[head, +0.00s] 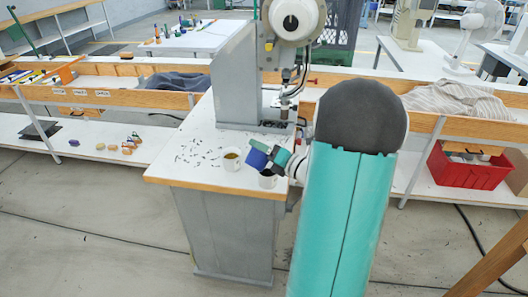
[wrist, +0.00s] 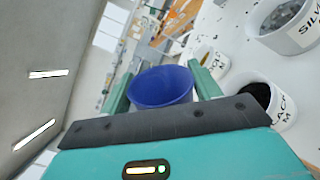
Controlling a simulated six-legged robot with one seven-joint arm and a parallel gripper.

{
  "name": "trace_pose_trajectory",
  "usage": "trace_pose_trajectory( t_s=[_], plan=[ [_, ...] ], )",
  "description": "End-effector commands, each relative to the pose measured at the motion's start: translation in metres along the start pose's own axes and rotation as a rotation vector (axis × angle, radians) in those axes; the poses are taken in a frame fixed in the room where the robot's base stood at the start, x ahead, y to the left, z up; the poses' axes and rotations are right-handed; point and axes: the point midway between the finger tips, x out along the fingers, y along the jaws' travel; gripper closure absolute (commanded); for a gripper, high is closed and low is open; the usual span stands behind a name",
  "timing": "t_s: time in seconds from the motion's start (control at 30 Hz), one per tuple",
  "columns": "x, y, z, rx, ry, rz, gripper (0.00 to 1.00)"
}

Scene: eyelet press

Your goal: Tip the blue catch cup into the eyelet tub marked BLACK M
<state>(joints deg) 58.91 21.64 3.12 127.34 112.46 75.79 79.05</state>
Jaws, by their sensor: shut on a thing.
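The blue catch cup (head: 257,158) is held in my gripper (head: 275,157), above the press table and next to the tubs. In the wrist view the blue cup (wrist: 160,90) sits between the two green fingers, its round mouth showing. I see only blue inside; whether it holds eyelets I cannot tell. In the head view the cup looks tilted. The white tub with dark contents (head: 268,181) is just below my gripper, partly hidden. In the wrist view this tub (wrist: 284,118) reads "ACK M" and lies to the right of the cup, apart from it.
A white tub with yellowish contents (head: 231,164) stands left of the cup. A tub marked SILV (wrist: 303,37) is at the upper right of the wrist view. Dark eyelets lie scattered on the white table top (head: 180,172). The grey press (head: 236,75) rises behind.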

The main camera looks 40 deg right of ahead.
Motion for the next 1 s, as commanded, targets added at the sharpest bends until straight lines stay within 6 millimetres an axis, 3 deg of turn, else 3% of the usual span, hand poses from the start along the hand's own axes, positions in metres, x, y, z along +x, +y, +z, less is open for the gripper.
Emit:
trace_pose_trajectory(
  t_s=[0.13, 0.6, 1.0],
  plan=[
    [0.0002, 0.01, 0.0009, -0.195, 0.0, 0.001, 0.63],
    [0.0003, 0.0115, -0.0072, -0.753, 0.0, 0.001, 0.63],
    [-0.0001, 0.0113, -0.0078, -0.893, -0.001, -0.001, 0.63]
  ],
)
